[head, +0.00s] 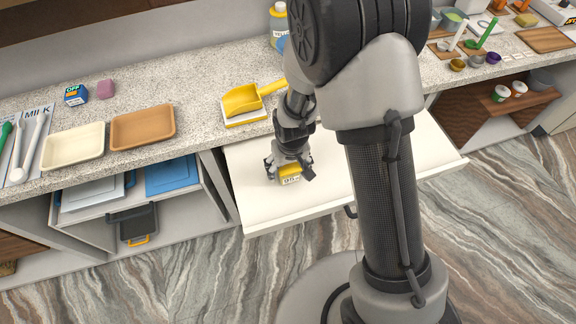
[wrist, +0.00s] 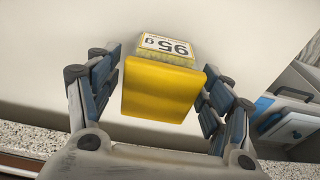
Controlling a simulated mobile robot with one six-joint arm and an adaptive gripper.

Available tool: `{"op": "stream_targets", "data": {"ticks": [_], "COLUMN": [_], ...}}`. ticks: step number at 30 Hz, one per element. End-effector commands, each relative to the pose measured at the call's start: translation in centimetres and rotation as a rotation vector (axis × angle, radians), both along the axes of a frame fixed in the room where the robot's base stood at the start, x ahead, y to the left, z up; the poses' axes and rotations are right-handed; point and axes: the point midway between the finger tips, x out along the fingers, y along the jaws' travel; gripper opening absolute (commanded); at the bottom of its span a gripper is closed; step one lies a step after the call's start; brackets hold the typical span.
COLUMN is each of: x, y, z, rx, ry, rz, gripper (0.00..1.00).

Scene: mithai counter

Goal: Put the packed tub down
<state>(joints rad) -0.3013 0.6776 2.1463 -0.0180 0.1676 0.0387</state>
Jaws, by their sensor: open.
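The packed tub (wrist: 160,90) has a yellow lid and a white label reading "95 g". In the head view the tub (head: 290,172) stands on the white pull-out shelf (head: 262,212), or very close above it; its underside is hidden. My gripper (head: 290,170) is at the tub from above. In the wrist view my gripper (wrist: 163,95) is open, with blue-padded fingers on both sides of the tub.
A cream tray (head: 73,146) and a brown tray (head: 143,127) are on the counter at left. The white shelf is bare around the tub. A cabinet with blue folders (head: 171,175) is at left.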

Motion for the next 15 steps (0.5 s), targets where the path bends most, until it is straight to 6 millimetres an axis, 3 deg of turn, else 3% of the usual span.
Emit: {"op": "stream_targets", "data": {"ticks": [8,15], "x": [0.0,-0.6], "y": [0.0,-0.2], "z": [1.1,6.1], "rx": [0.001,0.001], "ry": [-0.002,-0.005], "rz": [0.0,0.0], "gripper": [0.73,0.73]}}
